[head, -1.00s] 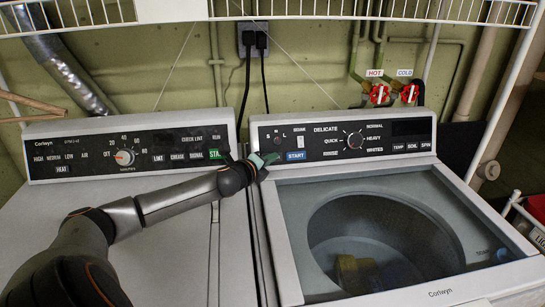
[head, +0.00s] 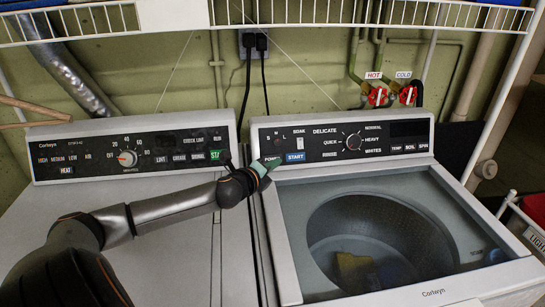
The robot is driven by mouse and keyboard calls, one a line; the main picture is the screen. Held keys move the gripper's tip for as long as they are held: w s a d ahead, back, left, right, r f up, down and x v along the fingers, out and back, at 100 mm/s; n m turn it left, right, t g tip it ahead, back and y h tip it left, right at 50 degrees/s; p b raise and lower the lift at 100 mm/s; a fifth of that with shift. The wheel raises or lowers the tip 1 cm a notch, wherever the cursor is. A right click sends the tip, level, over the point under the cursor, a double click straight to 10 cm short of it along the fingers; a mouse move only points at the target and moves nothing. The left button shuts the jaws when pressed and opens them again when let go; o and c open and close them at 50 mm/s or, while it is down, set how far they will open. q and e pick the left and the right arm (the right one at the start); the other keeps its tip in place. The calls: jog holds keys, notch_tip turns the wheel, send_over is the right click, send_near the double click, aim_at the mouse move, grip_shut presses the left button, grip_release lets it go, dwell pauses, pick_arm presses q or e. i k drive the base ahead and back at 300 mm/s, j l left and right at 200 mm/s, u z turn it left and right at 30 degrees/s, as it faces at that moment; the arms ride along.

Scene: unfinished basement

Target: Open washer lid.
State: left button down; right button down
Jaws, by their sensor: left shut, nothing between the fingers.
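The washer (head: 283,218) is the right-hand machine, with a glass-panelled lid (head: 395,222) on top. The lid appears shut, and the drum shows through its glass with something yellow (head: 357,270) inside. My left gripper (head: 270,163) is at the back left of the washer, by the left end of its control panel (head: 342,142). Its green-tipped fingers are shut with nothing between them, near the blue START button (head: 295,157); I cannot tell whether they touch the panel. My right gripper is not in view.
A dryer (head: 165,262) stands close on the left, under my left arm. A white wire shelf (head: 300,13) crosses above both machines. Red hot and cold valves (head: 377,96) and hoses are on the wall behind. A crate (head: 527,228) is at the far right.

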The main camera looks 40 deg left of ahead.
aim_at(466, 288)
jog(key=k+l, duration=0.55)
jog(key=l, duration=0.2)
jog(key=k+l, duration=0.6)
jog(key=l, duration=0.1)
